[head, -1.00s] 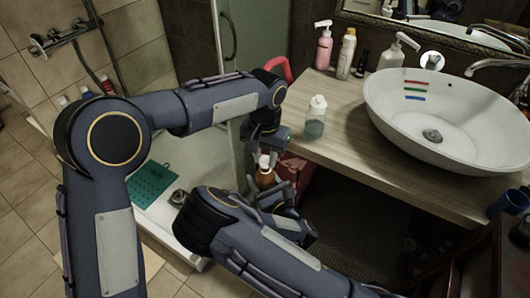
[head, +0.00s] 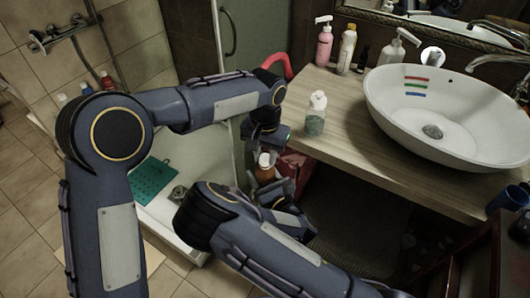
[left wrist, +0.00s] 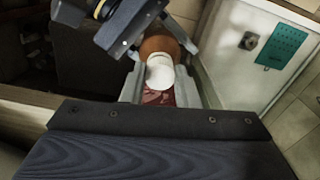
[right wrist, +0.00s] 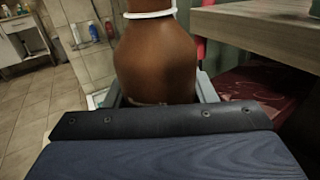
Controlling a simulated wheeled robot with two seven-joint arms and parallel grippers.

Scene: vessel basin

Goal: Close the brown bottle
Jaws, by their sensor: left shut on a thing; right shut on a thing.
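The brown bottle (head: 265,172) stands roughly upright in the air beside the counter, with white at its top. In the right wrist view its brown body (right wrist: 155,60) fills the middle, with a white ring at the neck. My right gripper (head: 275,190) is shut on the bottle body. My left gripper (head: 268,148) is at the bottle's top and points down. In the left wrist view it is shut on a white cap (left wrist: 160,74), with the brown bottle just beyond. I cannot tell whether the cap touches the neck.
A wooden counter (head: 340,135) with a white basin (head: 400,115) is to the right. A bottle with green liquid (head: 315,118) stands near its edge. A shower tray with a green mat (head: 155,182) lies left.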

